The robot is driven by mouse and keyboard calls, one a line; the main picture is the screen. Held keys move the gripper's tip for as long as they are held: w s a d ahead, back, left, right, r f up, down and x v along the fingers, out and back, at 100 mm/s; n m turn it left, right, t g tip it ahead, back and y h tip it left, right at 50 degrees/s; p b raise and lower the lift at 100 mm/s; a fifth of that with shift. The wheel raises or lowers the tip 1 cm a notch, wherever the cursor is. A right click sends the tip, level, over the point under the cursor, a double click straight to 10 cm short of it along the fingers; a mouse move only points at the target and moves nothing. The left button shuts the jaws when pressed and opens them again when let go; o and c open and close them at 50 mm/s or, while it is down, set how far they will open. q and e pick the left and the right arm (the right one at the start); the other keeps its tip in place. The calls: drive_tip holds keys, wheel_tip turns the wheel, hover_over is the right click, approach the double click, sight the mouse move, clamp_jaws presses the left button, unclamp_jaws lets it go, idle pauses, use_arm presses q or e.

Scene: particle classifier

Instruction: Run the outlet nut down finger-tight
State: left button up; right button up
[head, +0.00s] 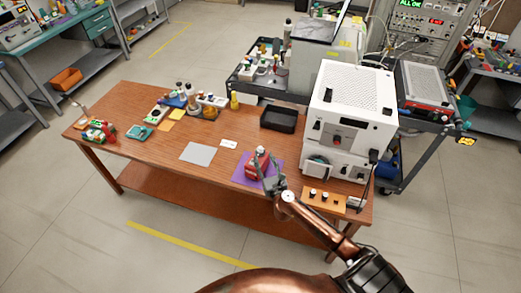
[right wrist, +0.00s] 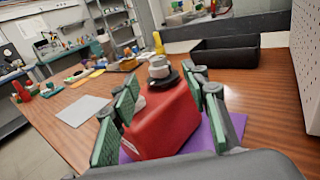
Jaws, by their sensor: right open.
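A red block-shaped unit (head: 258,166) stands on a purple mat (head: 243,170) near the front right of the wooden table. In the right wrist view the unit (right wrist: 162,122) fills the middle. A grey fitting with a dark collar (right wrist: 160,70) sits on its top; I cannot tell for sure that this is the outlet nut, or how tightly it sits. My right gripper (head: 268,184) is open at the near side of the unit. In the right wrist view its green-padded fingers (right wrist: 165,115) stand apart, one on each side of the red body. My left gripper is not in view.
A white two-part instrument (head: 347,115) stands to the right. An orange-brown board with small knobs (head: 312,197) lies at the front right edge. A black tray (head: 279,118) is behind the unit.

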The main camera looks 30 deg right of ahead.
sight(262, 152)
drive_tip(key=b+x, duration=0.1)
drive_tip(key=x, duration=0.5)
drive_tip(key=shift+w+d, duration=0.1)
drive_tip(key=shift+w, duration=0.3)
drive_tip(key=shift+c, duration=0.6)
drive_tip(key=shift+d, duration=0.1)
clamp_jaws()
